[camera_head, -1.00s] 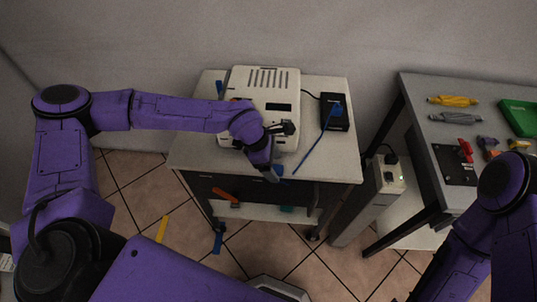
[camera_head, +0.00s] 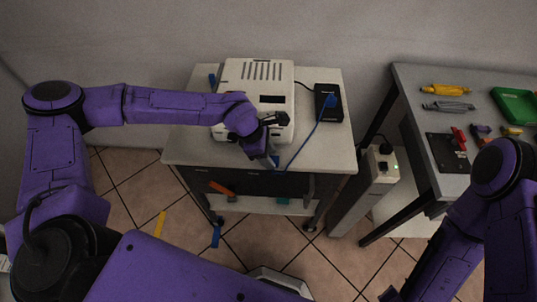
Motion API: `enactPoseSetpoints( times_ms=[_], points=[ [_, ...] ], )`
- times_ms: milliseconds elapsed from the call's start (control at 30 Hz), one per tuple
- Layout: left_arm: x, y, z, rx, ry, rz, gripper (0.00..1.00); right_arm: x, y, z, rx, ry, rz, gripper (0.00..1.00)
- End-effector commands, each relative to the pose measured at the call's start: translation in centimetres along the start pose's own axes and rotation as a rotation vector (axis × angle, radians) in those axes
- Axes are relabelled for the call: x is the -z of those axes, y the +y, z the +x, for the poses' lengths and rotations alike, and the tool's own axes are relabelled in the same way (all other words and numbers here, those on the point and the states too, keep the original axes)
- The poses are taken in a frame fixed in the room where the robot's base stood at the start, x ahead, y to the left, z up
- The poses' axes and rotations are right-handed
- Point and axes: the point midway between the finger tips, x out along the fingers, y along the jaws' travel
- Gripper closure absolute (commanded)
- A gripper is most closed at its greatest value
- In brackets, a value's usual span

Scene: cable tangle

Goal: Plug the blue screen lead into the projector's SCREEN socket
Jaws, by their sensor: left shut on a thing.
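The projector (camera_head: 255,74) is a white box with a vented top and a dark panel, standing on a small cart. Its socket labels cannot be read, and my left arm covers part of its near side. My left gripper (camera_head: 273,160) is at the cart's front edge, just in front of the projector. It is shut on the blue end of the screen lead (camera_head: 302,146). The thin blue lead curves right and up to a blue piece on a black box (camera_head: 329,106) beside the projector. My right forearm is at the lower right; its gripper is out of view.
The cart top (camera_head: 326,150) is clear at the front right. A grey table (camera_head: 415,84) at the right holds yellow and grey cable bundles, a green tray (camera_head: 515,104) and a black plate.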

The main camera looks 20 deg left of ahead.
Motion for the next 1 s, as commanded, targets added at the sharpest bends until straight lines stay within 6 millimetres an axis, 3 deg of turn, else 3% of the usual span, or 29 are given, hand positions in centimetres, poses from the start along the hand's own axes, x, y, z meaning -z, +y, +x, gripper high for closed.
enactPoseSetpoints(
  times_ms=[1000],
  points=[
    [-0.1, 2.1, -0.3, -0.016, -0.005, 0.004, 0.91, 0.2, 0.0, -0.4, 0.000, 0.000, 0.000, 0.53]
  ],
)
